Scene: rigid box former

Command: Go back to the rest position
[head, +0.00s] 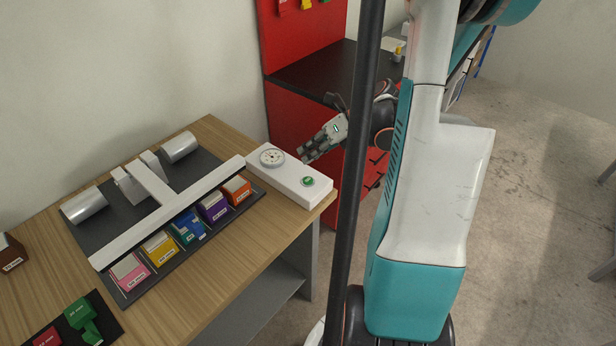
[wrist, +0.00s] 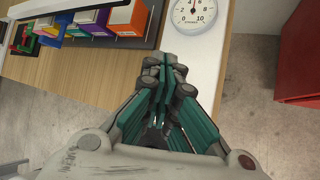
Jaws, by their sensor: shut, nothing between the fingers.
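My gripper (head: 306,157) is in the air near the right end of the white control panel (head: 288,184), close to its far edge. In the wrist view my gripper (wrist: 170,70) has its fingers together with nothing between them. The panel carries a round dial gauge (head: 272,156) and a green button (head: 308,181). The gauge also shows in the wrist view (wrist: 194,14), beyond my fingertips. The button is not visible in the wrist view. I cannot tell from the head view how high my fingertips are above the panel.
The box former (head: 152,190) and a row of several coloured boxes (head: 190,227) occupy the wooden table (head: 236,262). Dark and red cabinetry (head: 300,118) stands behind my gripper. A green block (head: 84,318) lies at the table's lower left. Open floor (head: 540,190) lies to the right.

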